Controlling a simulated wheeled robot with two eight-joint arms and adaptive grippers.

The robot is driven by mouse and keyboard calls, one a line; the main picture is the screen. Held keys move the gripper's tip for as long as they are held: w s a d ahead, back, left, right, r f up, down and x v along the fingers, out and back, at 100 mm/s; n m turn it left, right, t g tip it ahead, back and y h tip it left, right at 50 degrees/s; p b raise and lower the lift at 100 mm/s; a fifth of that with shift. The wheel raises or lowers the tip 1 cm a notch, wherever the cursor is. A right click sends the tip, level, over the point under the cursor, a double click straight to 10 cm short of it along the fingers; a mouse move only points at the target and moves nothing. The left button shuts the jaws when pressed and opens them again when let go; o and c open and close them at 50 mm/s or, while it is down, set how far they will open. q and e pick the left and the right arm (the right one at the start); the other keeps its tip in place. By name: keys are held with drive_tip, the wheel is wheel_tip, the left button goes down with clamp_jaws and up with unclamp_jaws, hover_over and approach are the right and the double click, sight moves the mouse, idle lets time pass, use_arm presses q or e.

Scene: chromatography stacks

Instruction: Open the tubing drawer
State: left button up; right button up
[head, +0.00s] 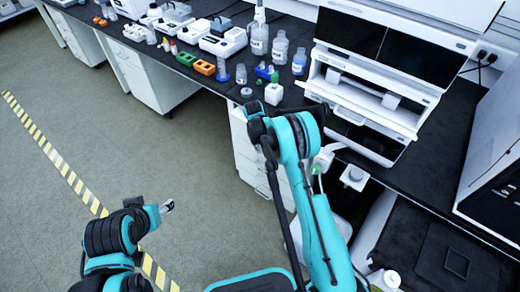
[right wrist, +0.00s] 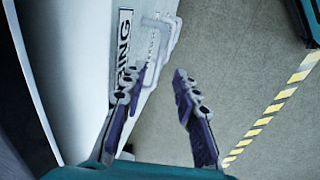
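The right wrist view shows a pale drawer front (right wrist: 75,60) with a label (right wrist: 124,45) whose visible letters read "ING". A light bar handle (right wrist: 160,52) stands out from this front. My right gripper (right wrist: 157,80) is open and empty. Its left finger is close to the handle and overlaps it in the picture; I cannot tell whether they touch. The other finger is over the floor side. In the head view, white drawer units (head: 246,150) stand under the bench, partly hidden by my right arm. My left gripper (head: 166,207) is over the floor, far from the bench.
The dark bench top (head: 205,85) carries bottles (head: 280,47), small instruments (head: 223,42) and colored racks (head: 204,68). A white instrument stack (head: 370,95) stands at the right.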

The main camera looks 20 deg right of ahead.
sight(263, 152)
drive_tip(key=f, duration=0.1)
drive_tip(key=f+b, duration=0.1)
drive_tip(key=f, duration=0.3)
drive_tip(key=shift+w+d+f+b, duration=0.2)
drive_tip(key=shift+w+d+b, duration=0.2)
clamp_jaws()
